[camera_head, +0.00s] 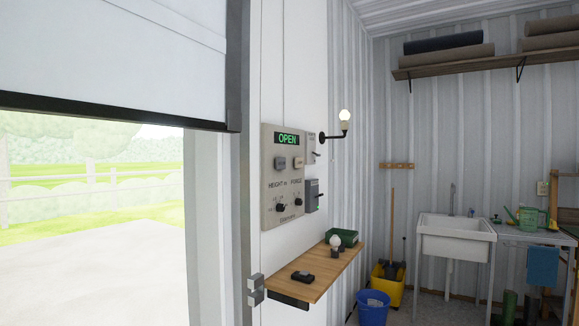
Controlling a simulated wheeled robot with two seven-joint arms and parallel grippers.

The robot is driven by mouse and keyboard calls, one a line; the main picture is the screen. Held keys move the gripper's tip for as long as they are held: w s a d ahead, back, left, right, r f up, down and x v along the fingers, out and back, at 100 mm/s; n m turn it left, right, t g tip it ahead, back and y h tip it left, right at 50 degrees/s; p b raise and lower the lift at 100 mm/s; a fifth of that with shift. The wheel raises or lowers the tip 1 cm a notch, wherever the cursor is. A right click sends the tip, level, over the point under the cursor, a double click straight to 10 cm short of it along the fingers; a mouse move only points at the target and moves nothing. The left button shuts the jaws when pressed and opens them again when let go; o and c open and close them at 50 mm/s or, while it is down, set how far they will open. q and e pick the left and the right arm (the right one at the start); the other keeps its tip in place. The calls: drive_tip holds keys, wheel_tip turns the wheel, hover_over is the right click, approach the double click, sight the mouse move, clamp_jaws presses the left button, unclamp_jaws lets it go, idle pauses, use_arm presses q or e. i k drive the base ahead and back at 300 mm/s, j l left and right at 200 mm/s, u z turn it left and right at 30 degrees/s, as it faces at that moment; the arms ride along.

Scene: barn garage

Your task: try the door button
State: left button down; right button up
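The control panel (283,178) is a grey box on the white wall right of the doorway. Its display (287,139) reads "OPEN" in green. Below it are two buttons, a left one (281,163) and a right one (298,162); their labels are too small to read. Lower down are two dark knobs, under "HEIGHT" (281,207) and "FORCE" (298,202). The white garage door (120,55) is raised partway, its dark bottom edge across the upper left, with daylight below. Neither of my grippers is in view.
A wooden shelf (318,272) below the panel holds a black device (302,278), a bulb (335,243) and a green tray (341,236). A lit wall lamp (344,117) is right of the panel. A blue bucket (373,308), yellow bucket (388,284) and sink (455,238) stand further right.

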sight(280, 163)
drive_tip(key=i+l+u, duration=0.2)
drive_tip(key=i+l, duration=1.3)
